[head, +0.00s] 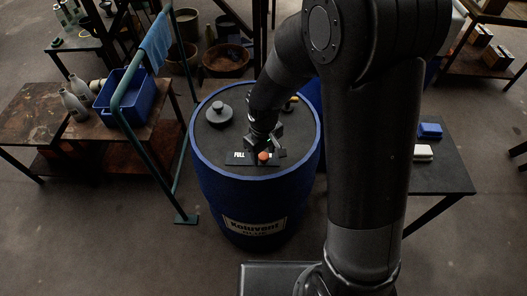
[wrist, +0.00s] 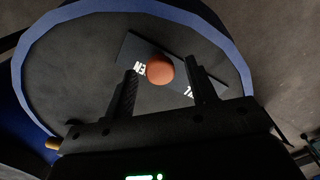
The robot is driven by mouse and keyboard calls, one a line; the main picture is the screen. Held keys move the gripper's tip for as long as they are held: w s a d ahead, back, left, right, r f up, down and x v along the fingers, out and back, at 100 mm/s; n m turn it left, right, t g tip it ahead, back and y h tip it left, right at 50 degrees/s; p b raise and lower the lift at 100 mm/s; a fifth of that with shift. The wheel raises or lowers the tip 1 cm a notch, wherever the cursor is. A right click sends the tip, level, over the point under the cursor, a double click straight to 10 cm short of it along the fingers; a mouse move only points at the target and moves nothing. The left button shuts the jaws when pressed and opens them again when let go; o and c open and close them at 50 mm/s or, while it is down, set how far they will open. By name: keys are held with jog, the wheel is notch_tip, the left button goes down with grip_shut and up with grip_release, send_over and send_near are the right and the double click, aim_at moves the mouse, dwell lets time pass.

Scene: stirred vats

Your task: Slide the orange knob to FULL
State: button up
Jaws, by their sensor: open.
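The orange knob (head: 263,156) sits on a dark slide plate (head: 233,161) on top of a blue drum (head: 240,190). The white word FULL shows on the plate, left of the knob in the head view. My gripper (head: 268,151) is at the knob, its fingers open. In the wrist view the knob (wrist: 160,69) lies between the two spread fingertips, with a gap on each side. White letters show near both fingers there, partly hidden. My gripper hides the plate's right part in the head view.
A dark round cap (head: 219,113) stands on the drum lid, left of my arm. A green rail (head: 150,110) with a blue cloth stands left of the drum. A dark table (head: 440,170) with small boxes is at the right.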

jog(key=shift+c, duration=0.4)
grip_shut()
send_over(240, 162)
jog(key=shift+a, duration=0.1)
dwell(0.3)
jog(key=shift+c, duration=1)
grip_release()
jog(key=shift+a, duration=0.1)
jog(key=shift+o, duration=1.4)
jog(key=shift+r, duration=0.1)
notch_tip(240, 162, up, 11)
jog(key=shift+f, duration=0.2)
